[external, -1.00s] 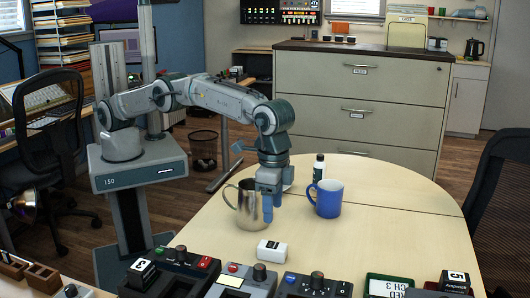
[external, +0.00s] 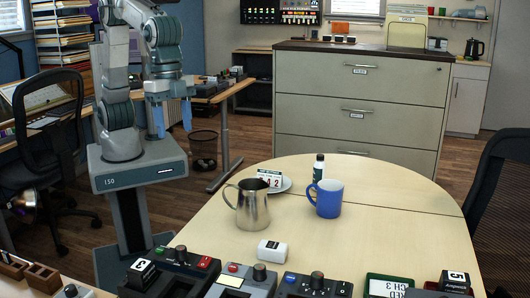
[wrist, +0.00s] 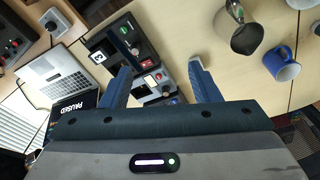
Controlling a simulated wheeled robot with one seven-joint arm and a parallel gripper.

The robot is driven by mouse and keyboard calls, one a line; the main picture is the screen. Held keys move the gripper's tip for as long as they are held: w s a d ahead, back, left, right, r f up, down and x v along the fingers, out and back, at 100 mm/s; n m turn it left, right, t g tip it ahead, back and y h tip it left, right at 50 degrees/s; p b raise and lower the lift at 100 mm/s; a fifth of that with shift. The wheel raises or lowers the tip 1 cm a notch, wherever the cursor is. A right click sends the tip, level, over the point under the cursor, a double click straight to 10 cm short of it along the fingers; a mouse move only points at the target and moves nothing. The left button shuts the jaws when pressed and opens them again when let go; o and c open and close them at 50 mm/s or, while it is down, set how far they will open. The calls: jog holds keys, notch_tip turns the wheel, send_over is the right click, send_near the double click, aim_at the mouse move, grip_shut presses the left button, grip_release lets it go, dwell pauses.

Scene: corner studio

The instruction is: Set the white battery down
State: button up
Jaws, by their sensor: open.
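The white battery (external: 272,250), a small white block with a dark end, lies on the light wooden table (external: 375,240) in front of the metal pitcher (external: 252,207). Nothing holds it. My gripper (external: 172,133) is raised off to the left, beyond the table's edge and well apart from the battery. Its two blue fingers are spread with nothing between them. The wrist view also shows the open gripper (wrist: 160,66); I cannot make out the battery there.
A blue mug (external: 328,199) stands right of the pitcher. A dark bottle (external: 318,168), a white plate (external: 286,184) and a number card (external: 269,177) are behind. Control boxes (external: 245,282) line the near edge. The right of the table is clear.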

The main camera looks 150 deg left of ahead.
jog(key=s+d+f+m, duration=0.1)
jog(key=s+d, duration=0.2)
jog(key=s, duration=0.6)
jog(key=s+d+f+m, duration=0.2)
jog(key=s+d, duration=0.1)
jog(key=s, duration=0.6)
jog(key=s+d+f+m+t, duration=0.1)
jog(key=s+d+f, duration=0.1)
jog(key=s, duration=0.6)
jog(key=shift+s+d, duration=0.4)
jog(key=shift+d, duration=0.3)
